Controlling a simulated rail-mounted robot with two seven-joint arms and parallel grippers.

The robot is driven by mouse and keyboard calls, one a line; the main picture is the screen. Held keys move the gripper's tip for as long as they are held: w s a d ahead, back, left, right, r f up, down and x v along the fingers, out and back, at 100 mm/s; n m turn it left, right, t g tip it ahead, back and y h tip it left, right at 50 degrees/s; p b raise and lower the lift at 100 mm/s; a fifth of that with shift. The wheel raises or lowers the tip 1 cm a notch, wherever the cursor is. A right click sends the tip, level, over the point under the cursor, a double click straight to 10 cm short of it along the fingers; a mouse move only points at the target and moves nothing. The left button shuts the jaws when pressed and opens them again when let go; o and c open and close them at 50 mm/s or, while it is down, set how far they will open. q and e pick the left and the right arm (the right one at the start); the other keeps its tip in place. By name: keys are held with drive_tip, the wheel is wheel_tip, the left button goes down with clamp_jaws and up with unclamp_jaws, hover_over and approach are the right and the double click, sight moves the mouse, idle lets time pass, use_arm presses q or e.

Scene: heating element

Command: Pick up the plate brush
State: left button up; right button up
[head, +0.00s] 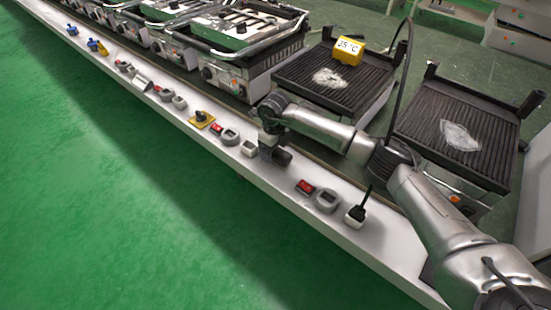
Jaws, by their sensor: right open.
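A small white block with an upright black handle (355,215), which looks like a plate brush, stands on the white front ledge at the lower right. Another small whitish block (248,148) sits on the ledge just left of my right gripper, and the gripper may hide part of it. My right gripper (272,154) is over the ledge in the middle of the view, open, its fingers small and dark. I see nothing held in it. Its contact with the ledge cannot be told. My left gripper is not in view.
Two open ribbed grills (345,97) and (490,120) with pale patches stand behind the ledge (377,262). A yellow 35 °C sign (348,50) is above one. Red switches (305,187) and round grey items (327,200) lie along the ledge. The green floor (110,200) is clear.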

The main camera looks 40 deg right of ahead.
wheel_tip(320, 180, down, 2)
drive_tip(key=shift+s+f+b, duration=0.1)
drive_tip(key=shift+f+b, duration=0.15)
drive_tip(key=shift+b, duration=0.1)
drive_tip(key=shift+r, duration=0.1)
drive_tip(key=c, duration=1.1)
